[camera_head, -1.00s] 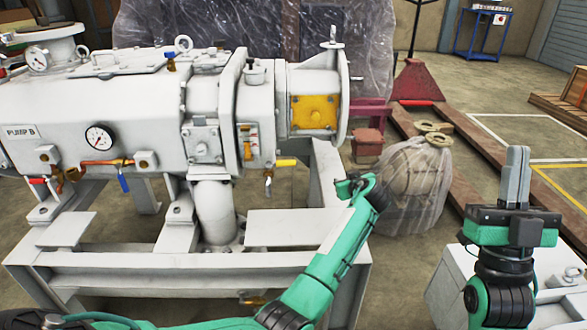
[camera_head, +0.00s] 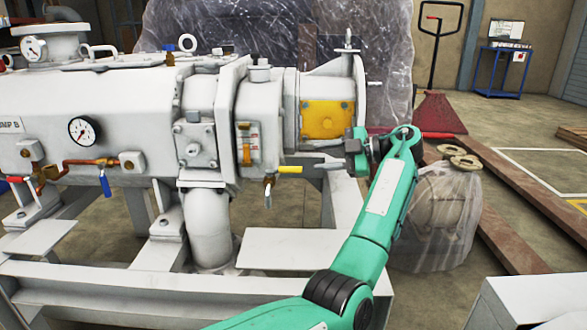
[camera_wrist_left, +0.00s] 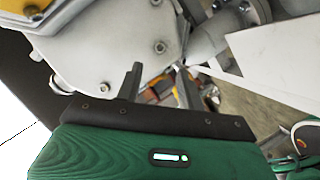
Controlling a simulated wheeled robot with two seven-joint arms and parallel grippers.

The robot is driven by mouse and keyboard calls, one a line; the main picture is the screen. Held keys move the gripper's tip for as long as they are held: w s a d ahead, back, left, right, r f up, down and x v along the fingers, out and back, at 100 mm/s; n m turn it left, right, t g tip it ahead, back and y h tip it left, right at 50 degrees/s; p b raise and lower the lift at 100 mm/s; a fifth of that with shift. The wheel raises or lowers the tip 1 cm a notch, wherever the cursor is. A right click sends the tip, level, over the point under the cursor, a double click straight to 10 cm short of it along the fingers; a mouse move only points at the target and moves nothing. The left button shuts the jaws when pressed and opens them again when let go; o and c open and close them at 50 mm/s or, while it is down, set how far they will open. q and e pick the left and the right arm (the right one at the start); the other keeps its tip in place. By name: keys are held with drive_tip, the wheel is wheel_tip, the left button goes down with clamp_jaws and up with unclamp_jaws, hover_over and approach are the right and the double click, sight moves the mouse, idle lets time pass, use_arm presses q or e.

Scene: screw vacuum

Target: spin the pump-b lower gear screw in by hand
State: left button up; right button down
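Pump B (camera_head: 100,100) is a large pale grey machine across the left and middle of the head view. Its gear end carries a yellow-orange square plate (camera_head: 327,119) with bolts at its corners. My left gripper (camera_head: 312,169) is below that plate, close to the yellow valve handle (camera_head: 289,169). In the left wrist view its two fingers (camera_wrist_left: 160,88) stand apart with nothing clearly gripped between them. A pale bolted cover (camera_wrist_left: 120,35) with several bolt heads lies beyond the fingers. I cannot tell which of them is the lower gear screw. My right gripper is out of view.
A sight gauge (camera_head: 247,145) and a small drain valve (camera_head: 268,188) hang near my left gripper. The pump's grey frame (camera_head: 150,284) runs below.

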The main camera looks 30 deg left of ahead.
sight(283, 161)
use_arm(q)
drive_tip(key=b+x, duration=0.3)
drive_tip(key=x, duration=0.5)
drive_tip(key=shift+a+b, duration=0.3)
drive_tip(key=shift+f, duration=0.15)
clamp_jaws()
